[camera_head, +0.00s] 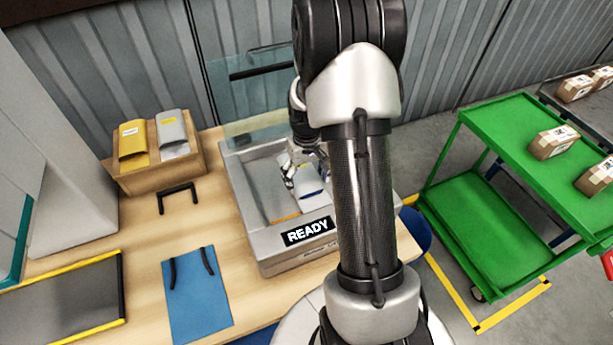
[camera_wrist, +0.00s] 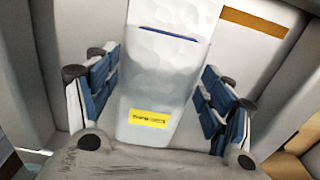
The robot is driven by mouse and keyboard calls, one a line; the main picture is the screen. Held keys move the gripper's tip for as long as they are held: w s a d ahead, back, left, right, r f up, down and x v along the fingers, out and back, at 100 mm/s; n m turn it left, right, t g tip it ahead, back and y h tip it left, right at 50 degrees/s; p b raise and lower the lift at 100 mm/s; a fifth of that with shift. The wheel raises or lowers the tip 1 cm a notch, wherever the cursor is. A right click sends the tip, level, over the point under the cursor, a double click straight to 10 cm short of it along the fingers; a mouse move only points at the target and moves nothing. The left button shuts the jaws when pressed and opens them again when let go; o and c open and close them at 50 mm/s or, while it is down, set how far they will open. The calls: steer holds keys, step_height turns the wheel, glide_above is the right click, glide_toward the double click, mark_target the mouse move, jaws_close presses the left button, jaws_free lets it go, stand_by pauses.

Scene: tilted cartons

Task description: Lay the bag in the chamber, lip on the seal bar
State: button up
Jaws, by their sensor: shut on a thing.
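A pale silver bag (camera_wrist: 165,75) with a yellow label and a dark blue line near one end lies between my blue-padded fingers in the wrist view. My gripper (camera_wrist: 160,82) is shut on it. In the head view my gripper (camera_head: 305,170) is inside the chamber area of the grey sealing machine (camera_head: 250,225), and the bag (camera_head: 311,187) shows partly below it. The orange seal bar (camera_head: 285,217) runs along the chamber's front edge. Contact with the chamber floor is unclear.
The machine's clear lid (camera_head: 262,95) stands raised behind. A display reads READY (camera_head: 307,231). A wooden box (camera_head: 185,170) holds yellow and grey pouches. A blue mat (camera_head: 200,305) and a dark tray (camera_head: 65,300) lie left. A green cart (camera_head: 490,230) stands right.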

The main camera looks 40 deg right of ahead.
steer(key=shift+f, duration=0.25)
stand_by(0.6)
steer(key=o, duration=1.1)
steer(key=shift+c, duration=0.4)
steer(key=shift+c, duration=1)
steer(key=shift+r+p, duration=3.2)
steer(key=shift+r, duration=1.3)
